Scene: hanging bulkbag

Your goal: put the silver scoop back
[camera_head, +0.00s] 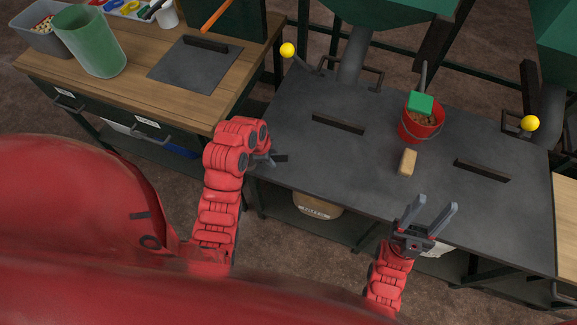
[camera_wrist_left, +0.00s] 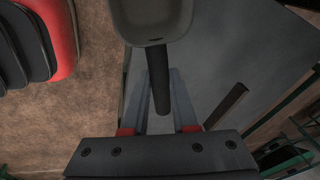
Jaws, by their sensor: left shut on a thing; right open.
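A grey, silver-looking scoop (camera_wrist_left: 152,18) shows at the top of the left wrist view, with its dark handle (camera_wrist_left: 161,92) running down between my fingers. My left gripper (camera_wrist_left: 160,82) is shut on that handle. In the head view my left gripper (camera_head: 270,158) is above the left edge of the dark metal table; the arm mostly hides the scoop there. My right gripper (camera_head: 431,214) is open and empty, near the front of the same table.
On the dark table (camera_head: 330,170) are a red bucket (camera_head: 420,124) with a green-headed tool in it, a tan block (camera_head: 408,162) and two dark handles. The wooden bench (camera_head: 135,75) at left holds a green bin (camera_head: 92,42), a grey bin (camera_head: 42,28) and a white cup (camera_head: 167,15).

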